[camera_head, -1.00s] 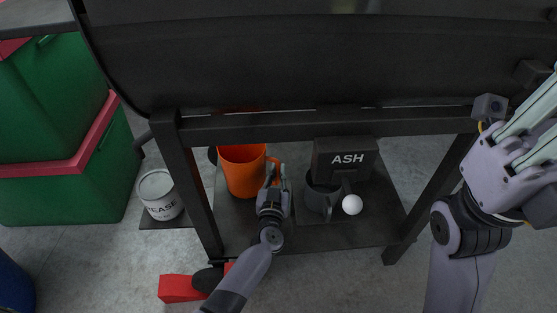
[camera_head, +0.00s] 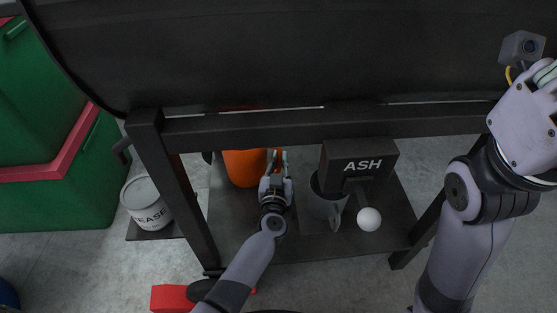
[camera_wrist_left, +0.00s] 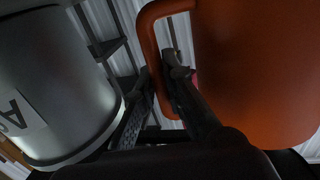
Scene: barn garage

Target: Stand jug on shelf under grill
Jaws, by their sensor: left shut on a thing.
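The orange jug (camera_head: 243,168) is under the black grill (camera_head: 290,60), over the left back part of the dark lower shelf (camera_head: 235,225). The grill's front beam hides its top. I cannot tell whether its base touches the shelf. My left gripper (camera_head: 276,160) is at the jug's right side, shut on its handle. In the left wrist view the jug (camera_wrist_left: 255,70) fills the right side, and the gripper's fingers (camera_wrist_left: 160,80) meet its handle (camera_wrist_left: 150,45). My right gripper (camera_head: 545,75) is raised at the right edge, its fingers mostly cut off.
A grease can (camera_head: 147,204) stands left of the grill leg (camera_head: 170,190). A silver can (camera_wrist_left: 55,85) shows in the left wrist view.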

